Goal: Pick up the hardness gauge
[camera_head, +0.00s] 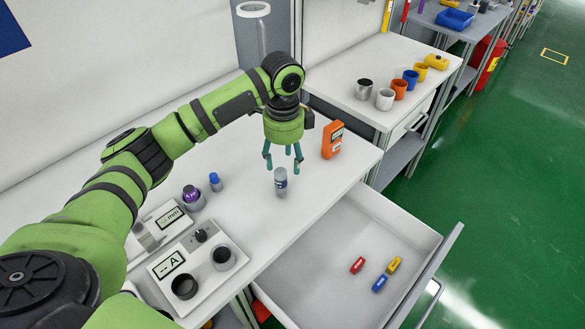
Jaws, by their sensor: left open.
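An orange handheld device (332,140) with a dark screen stands upright on the white tabletop, near its right edge; I take it for the hardness gauge. My left gripper (282,161) reaches in from the left and points down, with its teal fingers apart and nothing between them. It is to the left of the orange device, apart from it. A small grey cylinder with a label (280,182) stands below the fingertips in the picture. My right gripper is out of view.
Two panel devices, one with a dial (200,237), and a purple-topped cylinder (193,197) stand left. An open drawer (300,282) holds red, blue and yellow blocks. Several cups (385,99) stand on the table behind. A clear cylinder (262,38) rises behind my arm.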

